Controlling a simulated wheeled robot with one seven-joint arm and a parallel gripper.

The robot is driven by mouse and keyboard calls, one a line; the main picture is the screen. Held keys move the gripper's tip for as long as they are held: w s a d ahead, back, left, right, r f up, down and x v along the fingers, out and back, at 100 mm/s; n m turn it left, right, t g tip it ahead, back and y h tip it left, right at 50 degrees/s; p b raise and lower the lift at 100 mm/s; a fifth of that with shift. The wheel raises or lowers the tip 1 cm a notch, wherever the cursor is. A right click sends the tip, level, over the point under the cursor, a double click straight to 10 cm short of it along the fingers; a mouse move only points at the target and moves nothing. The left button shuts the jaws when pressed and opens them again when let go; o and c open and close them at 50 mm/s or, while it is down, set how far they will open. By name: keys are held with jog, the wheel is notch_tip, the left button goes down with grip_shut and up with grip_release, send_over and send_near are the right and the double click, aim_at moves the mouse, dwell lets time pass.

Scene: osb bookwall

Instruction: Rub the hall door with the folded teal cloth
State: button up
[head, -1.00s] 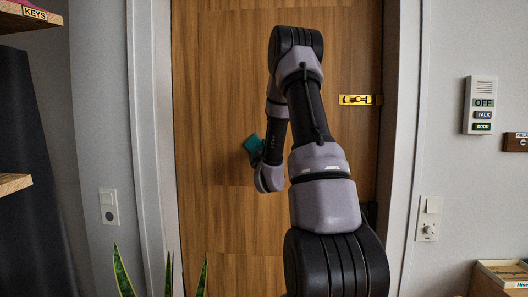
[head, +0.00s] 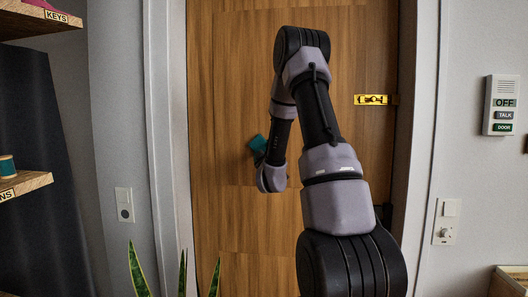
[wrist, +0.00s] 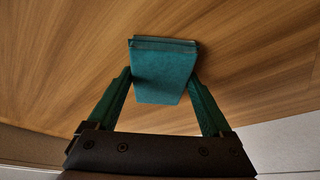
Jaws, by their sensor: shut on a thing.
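The folded teal cloth (wrist: 165,72) is held between the two fingers of my gripper (wrist: 162,85) in the wrist view. Its far folded edge lies at or very near the wooden surface of the hall door (wrist: 240,65); I cannot tell for sure whether it touches. In the head view the cloth (head: 258,143) shows as a small teal patch left of my wrist, in front of the brown hall door (head: 230,215). My gripper's fingers are hidden behind my arm there.
A brass latch (head: 372,100) sits on the door's right side. An intercom panel (head: 501,104) and a switch plate (head: 446,221) are on the right wall. Plant leaves (head: 138,270) rise at bottom left, below another switch (head: 124,205). Shelves (head: 25,184) jut in at left.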

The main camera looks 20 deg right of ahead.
jog(key=shift+s+a, duration=0.45)
jog(key=shift+s, duration=0.3)
jog(key=shift+s+a, duration=0.5)
jog(key=shift+s, duration=0.2)
jog(key=shift+s+a, duration=0.45)
jog(key=shift+s, duration=0.3)
jog(key=shift+s+a, duration=0.45)
jog(key=shift+s, duration=0.2)
jog(key=shift+s+a, duration=0.4)
jog(key=shift+s, duration=0.2)
